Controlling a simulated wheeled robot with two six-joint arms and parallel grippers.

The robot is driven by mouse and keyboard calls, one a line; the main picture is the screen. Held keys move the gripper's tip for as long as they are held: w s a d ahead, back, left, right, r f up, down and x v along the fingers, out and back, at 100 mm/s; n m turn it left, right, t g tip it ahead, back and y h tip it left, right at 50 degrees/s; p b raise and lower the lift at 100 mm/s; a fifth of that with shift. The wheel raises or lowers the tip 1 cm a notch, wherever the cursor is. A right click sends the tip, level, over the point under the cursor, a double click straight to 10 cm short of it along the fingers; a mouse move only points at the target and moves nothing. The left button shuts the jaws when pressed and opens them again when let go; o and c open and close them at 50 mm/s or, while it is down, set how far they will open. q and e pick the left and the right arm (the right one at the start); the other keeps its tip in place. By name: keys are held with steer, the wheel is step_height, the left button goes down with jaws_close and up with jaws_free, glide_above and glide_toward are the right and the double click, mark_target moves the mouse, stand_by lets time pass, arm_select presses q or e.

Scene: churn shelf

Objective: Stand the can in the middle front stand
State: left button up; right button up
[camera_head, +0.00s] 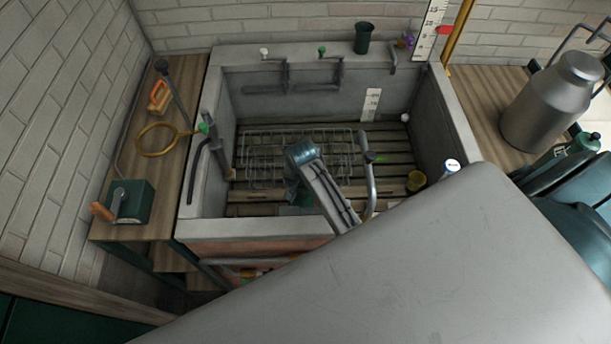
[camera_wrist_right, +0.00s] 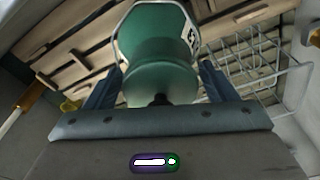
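The can is green with a wire handle and a white label. In the right wrist view the can (camera_wrist_right: 158,62) fills the space between the two blue fingers of my right gripper (camera_wrist_right: 160,85), which is shut on it. In the head view my right gripper (camera_head: 298,175) hangs over the trough, and only a little green of the can shows below it. Wire stands (camera_head: 256,160) are on the slatted floor of the trough, left of and behind the gripper; wire also shows in the wrist view (camera_wrist_right: 285,75). The gripper and arm partly hide the front of the trough floor. My left gripper is not in view.
The stone trough (camera_head: 452,115) has high walls around the stands. A dark green cup (camera_head: 362,38) stands on the back rim. A metal churn (camera_head: 548,108) stands at right.

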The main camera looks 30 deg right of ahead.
steer(key=shift+o, duration=0.2)
steer(key=shift+r, duration=0.1)
steer(key=r+b, duration=0.1)
steer(key=r, duration=0.2)
steer(key=r+b, duration=0.1)
steer(key=r, duration=0.3)
steer(key=s+a+r+b, duration=0.1)
steer(key=r, duration=0.2)
steer(key=shift+r+b, duration=0.25)
steer(key=shift+b, duration=0.05)
steer(key=shift+r, duration=0.75)
steer(key=shift+f, duration=0.1)
